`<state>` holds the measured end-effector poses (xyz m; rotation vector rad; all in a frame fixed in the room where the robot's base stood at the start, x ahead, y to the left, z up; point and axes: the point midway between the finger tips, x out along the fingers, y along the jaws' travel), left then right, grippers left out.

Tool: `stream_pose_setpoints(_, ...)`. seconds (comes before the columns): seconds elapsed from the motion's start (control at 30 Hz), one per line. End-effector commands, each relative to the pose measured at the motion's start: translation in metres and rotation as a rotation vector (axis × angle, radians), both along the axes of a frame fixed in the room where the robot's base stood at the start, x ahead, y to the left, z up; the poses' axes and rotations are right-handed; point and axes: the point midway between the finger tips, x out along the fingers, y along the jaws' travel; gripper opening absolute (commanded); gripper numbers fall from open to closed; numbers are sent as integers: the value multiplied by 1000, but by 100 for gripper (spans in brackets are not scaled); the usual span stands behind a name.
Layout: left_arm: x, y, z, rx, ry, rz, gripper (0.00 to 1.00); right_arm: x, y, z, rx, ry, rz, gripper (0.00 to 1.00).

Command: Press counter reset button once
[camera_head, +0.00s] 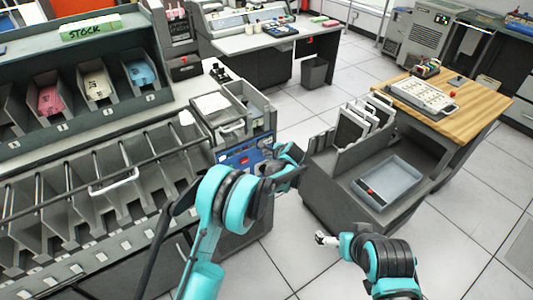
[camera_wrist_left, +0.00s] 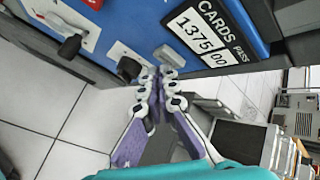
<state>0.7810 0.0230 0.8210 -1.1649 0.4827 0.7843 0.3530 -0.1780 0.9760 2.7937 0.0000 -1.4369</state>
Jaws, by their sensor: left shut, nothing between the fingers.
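The blue machine panel (camera_wrist_left: 150,22) fills the top of the left wrist view. It carries a counter (camera_wrist_left: 205,35) reading 1375 with 00 beside it and the word CARDS. A dark knob-like button (camera_wrist_left: 128,68) stands out near the panel's lower edge, just left of my fingertips. I cannot read a reset label on it. My left gripper (camera_wrist_left: 157,76) is shut and empty, close to the panel; contact cannot be told. In the head view the left gripper (camera_head: 285,166) is at the right end of the blue panel (camera_head: 240,158). My right gripper (camera_head: 325,239) hangs over the floor, its jaws unclear.
A dark lever (camera_wrist_left: 70,46) on a white plate is farther left on the panel. A dark cart (camera_head: 322,193) with a grey tray (camera_head: 388,185) stands right of the left gripper. A wood-topped table (camera_head: 480,103) is behind it. Tiled floor lies open between machine and cart.

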Motion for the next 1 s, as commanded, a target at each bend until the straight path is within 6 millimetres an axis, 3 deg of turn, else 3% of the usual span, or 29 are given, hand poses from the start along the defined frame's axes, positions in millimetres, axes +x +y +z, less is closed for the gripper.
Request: stream_pose_setpoints(1.0, 8, 6, 0, -1, 0, 1, 0, 0, 0, -2, 0, 0, 0, 100)
